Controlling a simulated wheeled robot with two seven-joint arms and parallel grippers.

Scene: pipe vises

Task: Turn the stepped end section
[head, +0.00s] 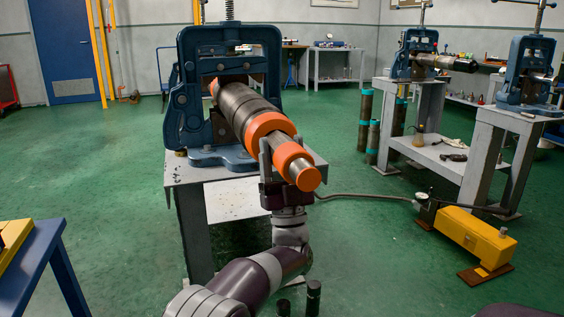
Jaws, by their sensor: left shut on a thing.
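A dark pipe (243,106) is clamped in the blue pipe vise (184,102) on a grey stand, pointing toward me and down to the right. Its stepped end section has a wide orange collar (265,124), a bare steel length (283,143) and a smaller orange end (305,176). My left gripper (278,158) is shut on the stepped end section from below, with grey fingers up either side of it near the smaller orange ring. The fingers hide part of the steel. My right gripper is not in view.
A yellow box-shaped unit (477,238) stands on the floor at right, with a hose running toward the stand (190,215). More blue vises (525,75) on grey stands are at the right rear. A blue and yellow trestle (40,255) is at left.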

